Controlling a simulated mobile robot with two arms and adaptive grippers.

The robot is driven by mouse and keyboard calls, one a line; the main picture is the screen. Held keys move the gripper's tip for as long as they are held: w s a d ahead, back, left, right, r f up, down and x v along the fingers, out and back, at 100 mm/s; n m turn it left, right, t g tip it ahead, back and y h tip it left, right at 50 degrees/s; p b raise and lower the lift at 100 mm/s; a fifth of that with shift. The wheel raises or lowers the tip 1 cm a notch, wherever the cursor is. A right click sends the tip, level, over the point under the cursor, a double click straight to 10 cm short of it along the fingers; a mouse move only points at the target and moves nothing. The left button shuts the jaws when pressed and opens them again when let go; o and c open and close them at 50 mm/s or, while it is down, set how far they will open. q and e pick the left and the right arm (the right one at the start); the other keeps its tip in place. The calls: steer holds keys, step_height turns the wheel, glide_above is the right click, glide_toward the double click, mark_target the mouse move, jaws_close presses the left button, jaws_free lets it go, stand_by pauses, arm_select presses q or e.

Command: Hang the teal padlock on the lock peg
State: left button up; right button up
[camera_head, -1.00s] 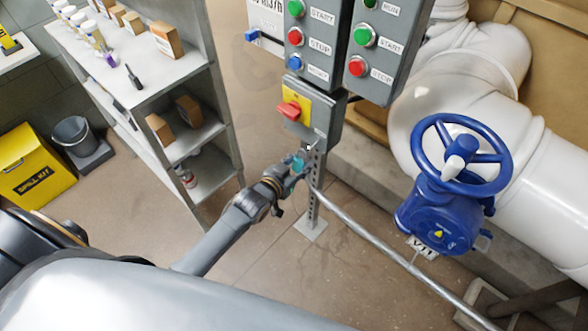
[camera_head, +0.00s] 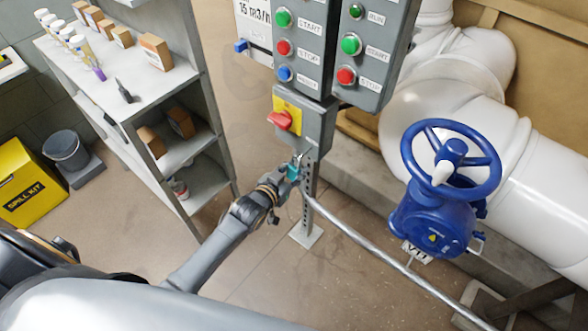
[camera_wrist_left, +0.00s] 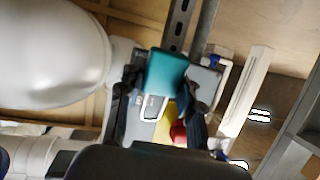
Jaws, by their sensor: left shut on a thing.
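My left gripper (camera_head: 287,176) is shut on the teal padlock (camera_head: 293,172), just below the grey switch box (camera_head: 318,128) with the red handle on a yellow plate, in front of the perforated post (camera_head: 309,190). In the left wrist view the teal padlock body (camera_wrist_left: 166,72) sits between the fingers of the left gripper (camera_wrist_left: 160,92). Its pale shackle (camera_wrist_left: 150,112) points toward the red and yellow switch (camera_wrist_left: 176,128). I cannot make out the lock peg clearly, nor whether the shackle touches anything. My right gripper is not in view.
A grey button panel (camera_head: 298,45) hangs above the switch box. A metal rail (camera_head: 360,239) runs down to the right. A blue valve wheel (camera_head: 450,160) on white pipes stands right, a shelf unit (camera_head: 150,88) left. The floor between shelf and post is clear.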

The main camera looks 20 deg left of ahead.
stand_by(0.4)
arm_select(q)
steer(key=shift+w+d, duration=0.1)
steer(key=shift+w, duration=0.15)
steer(key=shift+w+d, duration=0.2)
steer(key=shift+w, duration=0.35)
steer(key=shift+w+d, duration=0.1)
steer(key=shift+w, duration=0.1)
stand_by(0.3)
steer(key=shift+w+d+f+b, duration=0.1)
steer(key=shift+w+d+b, duration=0.15)
steer(key=shift+w, duration=0.25)
steer(key=shift+f, duration=0.1)
stand_by(0.4)
steer(key=shift+w+f+b, duration=0.25)
steer(key=shift+w+b, duration=0.1)
steer(key=shift+w+d+f, duration=0.1)
steer(key=shift+f, duration=0.2)
stand_by(0.4)
